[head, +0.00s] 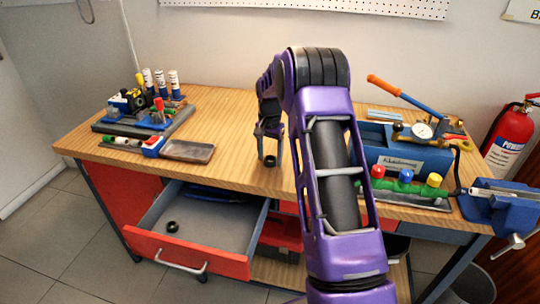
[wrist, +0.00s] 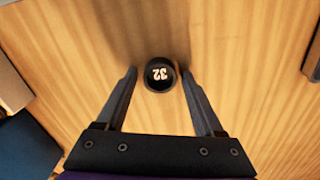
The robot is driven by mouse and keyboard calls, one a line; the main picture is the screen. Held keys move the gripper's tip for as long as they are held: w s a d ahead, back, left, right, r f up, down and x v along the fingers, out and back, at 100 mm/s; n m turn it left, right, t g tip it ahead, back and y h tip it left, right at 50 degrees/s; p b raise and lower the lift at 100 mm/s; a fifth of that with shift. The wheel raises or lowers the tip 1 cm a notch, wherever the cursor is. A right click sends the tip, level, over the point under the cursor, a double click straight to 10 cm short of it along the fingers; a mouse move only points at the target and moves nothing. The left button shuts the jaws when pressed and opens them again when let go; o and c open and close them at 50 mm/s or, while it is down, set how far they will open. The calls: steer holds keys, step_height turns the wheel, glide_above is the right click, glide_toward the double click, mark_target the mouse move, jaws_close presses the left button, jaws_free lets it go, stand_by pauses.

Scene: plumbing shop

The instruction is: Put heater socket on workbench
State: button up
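The heater socket is a small black round piece marked "32" (wrist: 160,74). It sits on the wooden top of the workbench (head: 225,110), and in the head view it shows as a small dark shape (head: 270,160) near the front edge. My gripper (wrist: 159,76) points down over it and is open. The fingertips stand on either side of the socket with a visible gap on each side. In the head view my gripper (head: 269,152) is low over the bench.
An open drawer (head: 225,238) below the bench holds another small black round piece (head: 172,226). A metal tray (head: 188,151) and a tool stand (head: 140,125) are at left. A blue toolbox (head: 400,158), fittings and a vise (head: 500,205) are at right.

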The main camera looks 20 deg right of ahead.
mark_target(270, 158)
steer(key=shift+o, duration=0.4)
steer(key=shift+r, duration=0.1)
step_height(270, 158, up, 12)
steer(key=shift+p, duration=0.45)
steer(key=shift+r, duration=0.15)
